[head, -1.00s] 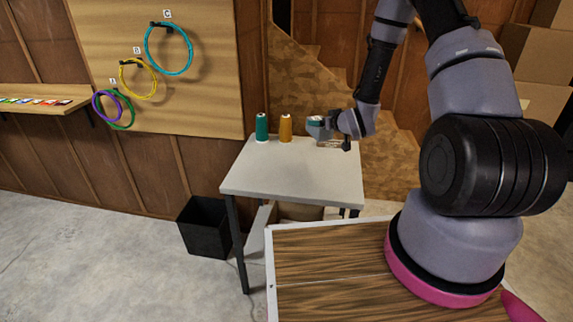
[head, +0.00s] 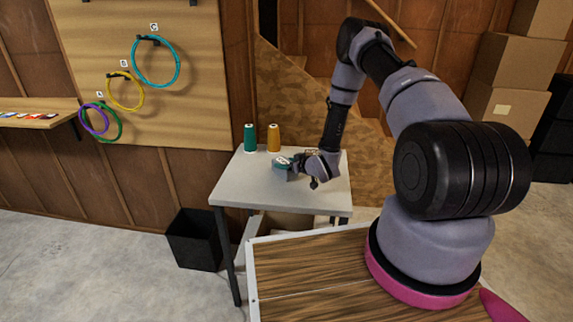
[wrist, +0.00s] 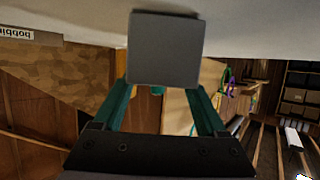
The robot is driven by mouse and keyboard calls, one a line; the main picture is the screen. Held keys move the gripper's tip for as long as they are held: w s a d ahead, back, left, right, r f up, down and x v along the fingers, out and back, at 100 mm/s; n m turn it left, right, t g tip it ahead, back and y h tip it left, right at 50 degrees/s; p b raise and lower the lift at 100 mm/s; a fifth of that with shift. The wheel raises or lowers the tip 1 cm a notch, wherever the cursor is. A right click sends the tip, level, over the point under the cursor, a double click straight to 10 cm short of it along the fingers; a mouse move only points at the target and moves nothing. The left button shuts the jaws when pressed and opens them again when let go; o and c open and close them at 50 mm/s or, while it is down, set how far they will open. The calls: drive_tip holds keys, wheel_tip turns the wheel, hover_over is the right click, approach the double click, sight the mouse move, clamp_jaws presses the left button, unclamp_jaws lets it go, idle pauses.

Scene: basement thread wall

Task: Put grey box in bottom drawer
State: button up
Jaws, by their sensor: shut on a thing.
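The grey box (wrist: 163,50) is a small plain block held between the teal fingers of my gripper (wrist: 162,84) in the wrist view. In the head view my gripper (head: 288,164) is over the light grey table (head: 255,187), in front of two thread spools. The box is small there and partly hidden by the fingers. I cannot tell whether it touches the tabletop. No bottom drawer can be made out clearly. Pale panels (head: 247,232) show below the table, partly hidden by my wooden-topped base.
A green spool (head: 250,138) and an orange spool (head: 273,138) stand at the table's back. A black bin (head: 195,240) is on the floor left of the table. Coloured rings hang on the wall board (head: 180,100). Cardboard boxes (head: 508,75) are stacked at right.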

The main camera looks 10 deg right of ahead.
drive_tip(key=shift+f, duration=0.15)
drive_tip(key=o, duration=1.4)
drive_tip(key=shift+c, duration=0.2)
